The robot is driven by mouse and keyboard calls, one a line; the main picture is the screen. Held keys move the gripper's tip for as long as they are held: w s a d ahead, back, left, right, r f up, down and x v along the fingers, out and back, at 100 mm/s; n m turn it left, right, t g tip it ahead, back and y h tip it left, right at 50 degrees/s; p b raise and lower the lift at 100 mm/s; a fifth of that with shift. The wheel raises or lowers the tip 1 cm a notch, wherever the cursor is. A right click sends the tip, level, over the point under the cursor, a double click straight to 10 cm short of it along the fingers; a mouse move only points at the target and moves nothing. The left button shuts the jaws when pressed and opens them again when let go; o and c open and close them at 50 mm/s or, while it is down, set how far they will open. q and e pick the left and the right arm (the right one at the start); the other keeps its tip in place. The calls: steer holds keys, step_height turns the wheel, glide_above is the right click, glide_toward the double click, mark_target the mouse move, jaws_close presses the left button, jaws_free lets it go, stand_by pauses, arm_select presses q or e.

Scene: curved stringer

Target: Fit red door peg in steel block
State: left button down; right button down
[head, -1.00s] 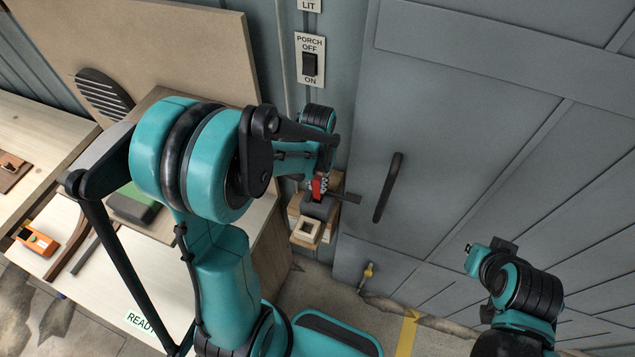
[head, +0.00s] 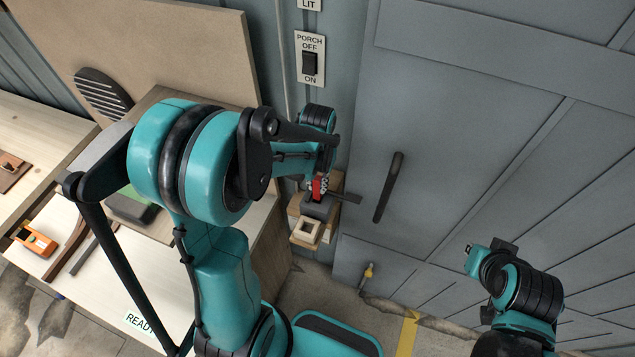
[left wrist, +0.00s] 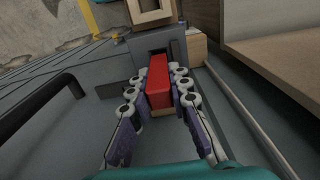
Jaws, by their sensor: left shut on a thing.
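The red door peg (head: 317,188) is a red rectangular block, partly hidden by my left arm in the head view. In the left wrist view the peg (left wrist: 158,80) sits between both fingers of my left gripper (left wrist: 158,90), which is shut on it. The grey steel block (left wrist: 155,42) has a dark opening facing the peg. The peg's far end is at or very near this opening; I cannot tell how far inside it is. The steel block (head: 318,208) also shows in the head view. My right gripper (head: 478,258) is away to the right, its fingers unclear.
A square wooden frame (head: 306,231) is beside the steel block. The grey door (head: 450,130) with a dark handle (head: 388,188) stands to the right. A workbench (head: 100,290) with tools is at the left. A brass key-like piece (head: 368,272) is low on the door.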

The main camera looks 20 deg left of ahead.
mark_target(318, 192)
arm_select(q)
steer(key=shift+f+b, duration=2.05)
steer(key=shift+f, duration=0.3)
steer(key=shift+r, duration=0.15)
steer(key=shift+r+p, duration=1.65)
steer(key=shift+r, duration=0.5)
steer(key=shift+b, duration=0.35)
steer(key=shift+f+b, duration=2.1)
steer(key=shift+f, duration=0.25)
steer(key=c, duration=1.3)
jaws_free()
steer(key=shift+c, duration=0.2)
steer(key=shift+r, duration=0.1)
